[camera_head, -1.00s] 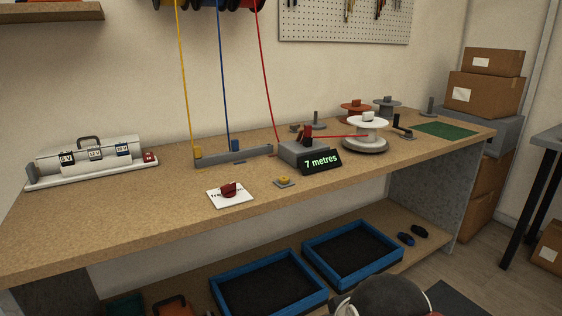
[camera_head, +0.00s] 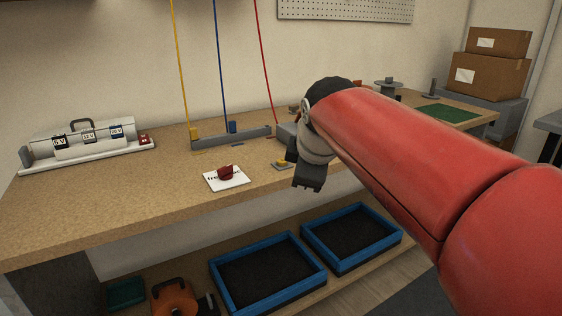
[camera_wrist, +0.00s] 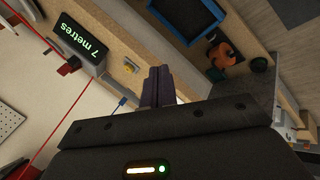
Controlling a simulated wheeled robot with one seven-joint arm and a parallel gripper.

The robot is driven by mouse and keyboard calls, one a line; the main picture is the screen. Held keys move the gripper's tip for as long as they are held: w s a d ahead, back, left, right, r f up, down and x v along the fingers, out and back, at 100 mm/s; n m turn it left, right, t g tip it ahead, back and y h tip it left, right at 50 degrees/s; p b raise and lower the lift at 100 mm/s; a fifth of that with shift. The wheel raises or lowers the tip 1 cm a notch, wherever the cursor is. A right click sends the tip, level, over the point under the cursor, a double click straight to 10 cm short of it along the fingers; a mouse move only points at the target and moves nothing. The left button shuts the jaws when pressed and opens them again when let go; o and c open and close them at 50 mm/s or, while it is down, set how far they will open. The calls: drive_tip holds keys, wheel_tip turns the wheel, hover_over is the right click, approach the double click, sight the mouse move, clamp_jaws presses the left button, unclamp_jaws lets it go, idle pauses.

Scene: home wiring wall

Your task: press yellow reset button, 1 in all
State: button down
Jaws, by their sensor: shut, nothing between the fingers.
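The yellow reset button (camera_head: 282,163) sits on a small grey base on the workbench top near its front edge, right of a white card with a red knob. It also shows in the wrist view as a small yellow spot (camera_wrist: 129,66) left of the fingers. My gripper (camera_head: 308,186) hangs just right of the button and in front of the bench edge in the head view, apart from it as far as I can tell. In the wrist view its dark fingers (camera_wrist: 157,86) are together and empty.
The white card with the red knob (camera_head: 226,178) lies left of the button. A grey wire holder (camera_head: 230,139) with yellow and blue wires stands behind. The display reading 7 metres (camera_wrist: 82,38) is close by. Blue trays (camera_head: 268,272) sit on the lower shelf.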

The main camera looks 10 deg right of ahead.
drive_tip(key=w+r+n+t, duration=0.1)
drive_tip(key=w+r+n, duration=0.2)
drive_tip(key=w+n, duration=0.3)
drive_tip(key=w+r+n, duration=0.3)
drive_tip(key=w+n, duration=0.3)
drive_tip(key=w, duration=0.5)
drive_tip(key=shift+w+a+r+t+h, duration=0.25)
drive_tip(key=shift+w+a+t+h, duration=0.05)
drive_tip(key=shift+w+a+t, duration=0.1)
drive_tip(key=b, duration=0.7)
hover_over(282, 163)
wheel_tip(282, 163, down, 7)
drive_tip(key=shift+f, duration=0.2)
drive_tip(key=shift+f+b, duration=0.65)
drive_tip(key=shift+f, duration=0.1)
drive_tip(key=shift+f, duration=0.4)
